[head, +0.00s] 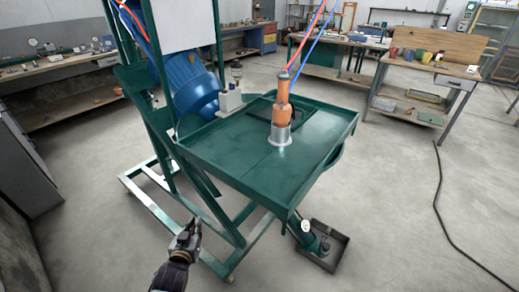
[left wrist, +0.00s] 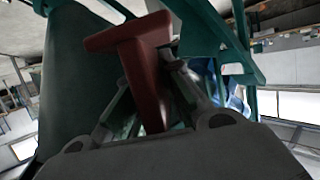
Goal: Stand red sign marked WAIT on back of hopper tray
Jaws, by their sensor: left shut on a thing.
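The green hopper tray (head: 320,142) stands on a green frame in the middle of the head view. My left gripper (head: 190,232) is low and in front of the frame, left of and below the tray. In the left wrist view, the left gripper (left wrist: 150,88) is shut on a dark red T-shaped piece, the red sign (left wrist: 143,60). No lettering shows on it from this side, and I cannot make the sign out in the head view. My right gripper is out of view.
A blue motor (head: 190,80) and a small white box with items (head: 230,102) are at the tray's back left. Red and blue hoses (head: 308,45) rise from the tool. A black floor tray (head: 322,246) lies below right. Open floor is at right.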

